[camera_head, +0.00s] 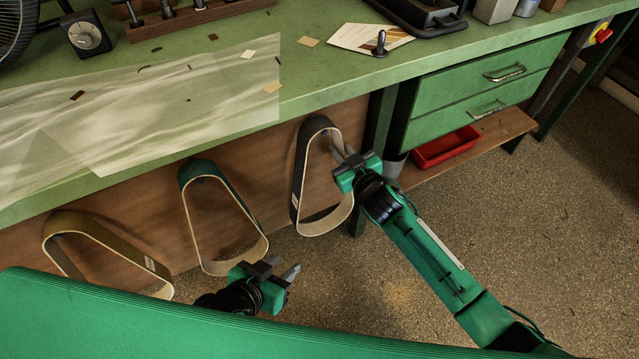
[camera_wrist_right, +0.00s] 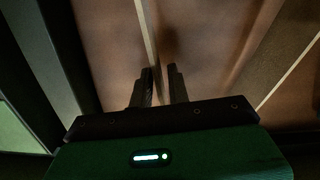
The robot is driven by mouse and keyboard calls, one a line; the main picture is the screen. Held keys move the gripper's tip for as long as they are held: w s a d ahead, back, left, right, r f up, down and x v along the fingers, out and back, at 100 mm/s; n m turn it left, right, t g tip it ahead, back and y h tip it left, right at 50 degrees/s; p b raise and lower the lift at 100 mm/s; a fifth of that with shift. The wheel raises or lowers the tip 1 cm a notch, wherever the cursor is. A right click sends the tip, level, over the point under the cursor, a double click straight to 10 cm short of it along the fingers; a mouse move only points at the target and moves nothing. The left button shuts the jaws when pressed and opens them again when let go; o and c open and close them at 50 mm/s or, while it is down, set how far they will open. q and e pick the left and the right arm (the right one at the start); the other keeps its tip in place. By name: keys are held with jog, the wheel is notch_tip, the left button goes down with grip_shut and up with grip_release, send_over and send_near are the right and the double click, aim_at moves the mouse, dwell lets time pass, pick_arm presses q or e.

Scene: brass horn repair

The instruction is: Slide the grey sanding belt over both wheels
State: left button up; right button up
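The grey sanding belt (camera_head: 300,170) hangs as a long loop against the brown panel under the bench, rightmost of three belts. My right gripper (camera_head: 342,153) is at the belt's right strand, its fingers pointing toward the panel. In the right wrist view, my right gripper's fingers (camera_wrist_right: 160,75) stand apart with a narrow gap, and a pale belt edge (camera_wrist_right: 147,35) runs down toward that gap. I cannot tell whether they touch it. My left gripper (camera_head: 279,267) is open and empty, low near the middle belt. The two wheels are not in view.
A teal belt (camera_head: 190,205) and an olive-brown belt (camera_head: 90,225) hang left of the grey one. The green bench top (camera_head: 300,80) overhangs them. Green drawers (camera_head: 480,90), a red tray (camera_head: 444,148) and a bench leg stand to the right. Speckled floor (camera_head: 560,220) is open at right.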

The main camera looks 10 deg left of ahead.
grip_shut()
jog(key=shift+r, duration=0.15)
jog(key=shift+r+p, duration=0.5)
jog(key=shift+p, duration=0.3)
jog(key=shift+s, duration=0.1)
jog(key=p+v, duration=0.5)
jog(key=v, duration=0.5)
dwell(0.5)
